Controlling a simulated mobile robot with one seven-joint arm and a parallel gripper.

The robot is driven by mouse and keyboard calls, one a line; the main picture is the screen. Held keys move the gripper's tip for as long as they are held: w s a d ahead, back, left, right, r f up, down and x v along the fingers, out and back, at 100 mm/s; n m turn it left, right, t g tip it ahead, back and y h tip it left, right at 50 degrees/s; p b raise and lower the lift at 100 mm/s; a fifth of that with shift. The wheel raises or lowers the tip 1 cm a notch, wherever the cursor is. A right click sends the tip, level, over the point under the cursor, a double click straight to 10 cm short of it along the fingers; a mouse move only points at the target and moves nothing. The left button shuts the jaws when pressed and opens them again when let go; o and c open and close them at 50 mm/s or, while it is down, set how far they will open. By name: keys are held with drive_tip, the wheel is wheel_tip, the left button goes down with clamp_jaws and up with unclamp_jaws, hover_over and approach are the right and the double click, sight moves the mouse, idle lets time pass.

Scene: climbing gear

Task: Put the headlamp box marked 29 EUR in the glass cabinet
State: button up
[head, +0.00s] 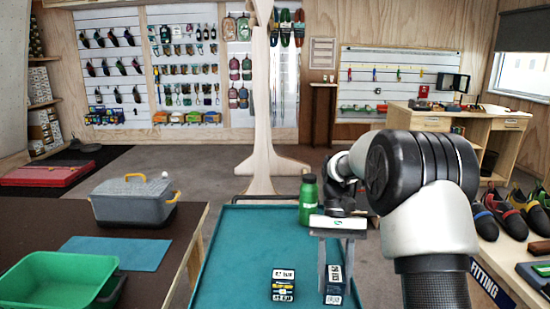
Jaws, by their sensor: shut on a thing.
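My gripper (335,262) points down over the teal-topped table (235,250). Its fingers are shut on a small dark box with white print (334,288), at the right part of the table. I cannot tell whether this box touches the tabletop. A second dark box with white and yellow print (284,286) stands to its left, apart from the gripper. The print on both boxes is too small to read, so I cannot tell which is marked 29 EUR. I cannot make out a glass cabinet for certain in this view.
A green bottle (308,200) stands behind the gripper. On the left, a dark table holds a green bin (62,278), a blue mat (116,253) and a grey lidded box (134,205). Climbing shoes (508,214) sit at right. A wooden post (264,110) stands beyond the teal table.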

drive_tip(key=r+p, duration=0.1)
drive_tip(key=n+p, duration=0.1)
drive_tip(key=shift+s+d+r+n+h+p, duration=0.15)
drive_tip(key=shift+s+r+n+h+p, duration=0.15)
drive_tip(key=shift+s+r+h, duration=0.1)
drive_tip(key=r+p, duration=0.2)
drive_tip(key=p, duration=0.3)
drive_tip(key=s+r+p, duration=0.1)
drive_tip(key=r+p, duration=0.1)
drive_tip(key=p, duration=0.3)
drive_tip(key=shift+r+p, duration=0.35)
drive_tip(key=shift+r, duration=0.05)
drive_tip(key=s+r+p, duration=0.1)
drive_tip(key=p, duration=0.3)
drive_tip(key=shift+f, duration=0.1)
